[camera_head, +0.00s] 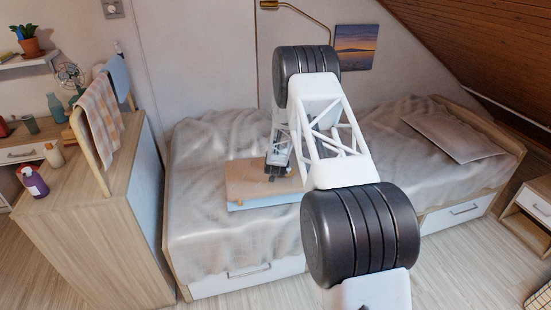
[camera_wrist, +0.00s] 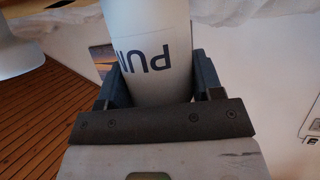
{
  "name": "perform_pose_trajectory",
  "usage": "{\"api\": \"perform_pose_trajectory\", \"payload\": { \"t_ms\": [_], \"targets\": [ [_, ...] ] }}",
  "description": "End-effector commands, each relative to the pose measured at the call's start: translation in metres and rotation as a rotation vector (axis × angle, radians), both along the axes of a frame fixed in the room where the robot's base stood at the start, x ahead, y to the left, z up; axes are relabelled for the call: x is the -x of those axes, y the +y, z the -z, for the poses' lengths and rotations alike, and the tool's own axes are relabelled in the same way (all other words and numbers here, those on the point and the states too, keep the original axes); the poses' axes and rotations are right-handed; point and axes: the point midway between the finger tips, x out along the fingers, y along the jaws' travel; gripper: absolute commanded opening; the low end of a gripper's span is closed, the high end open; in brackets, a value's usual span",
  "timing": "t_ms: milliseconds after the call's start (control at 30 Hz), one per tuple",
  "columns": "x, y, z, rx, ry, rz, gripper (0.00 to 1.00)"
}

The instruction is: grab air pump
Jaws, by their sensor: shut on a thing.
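The air pump (camera_wrist: 150,30) is a pale cylinder with dark letters that read upside down as part of "PUMP" in the wrist view. It stands between the two dark fingers of my gripper (camera_wrist: 158,82), which is shut on it. The pump's far end runs out of the top of the wrist view. In the head view my gripper (camera_head: 278,168) is over the wooden-topped box or board on the bed, and I cannot make out the pump there.
The wooden-topped board (camera_head: 250,188) lies on the rumpled grey bed (camera_head: 205,160). A wooden cabinet (camera_head: 95,225) with a purple bottle (camera_head: 34,183) and a towel rack (camera_head: 103,110) stands at left.

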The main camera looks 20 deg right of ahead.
Motion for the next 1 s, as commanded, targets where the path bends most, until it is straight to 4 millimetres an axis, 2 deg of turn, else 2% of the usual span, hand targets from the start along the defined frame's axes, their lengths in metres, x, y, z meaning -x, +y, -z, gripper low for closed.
{"api": "perform_pose_trajectory", "payload": {
  "t_ms": [233, 1000],
  "targets": [
    [0.000, 0.000, -0.028, -0.001, -0.004, 0.001, 0.33],
    [0.123, 0.017, -0.038, 0.000, -0.001, 0.000, 0.33]
  ]
}}
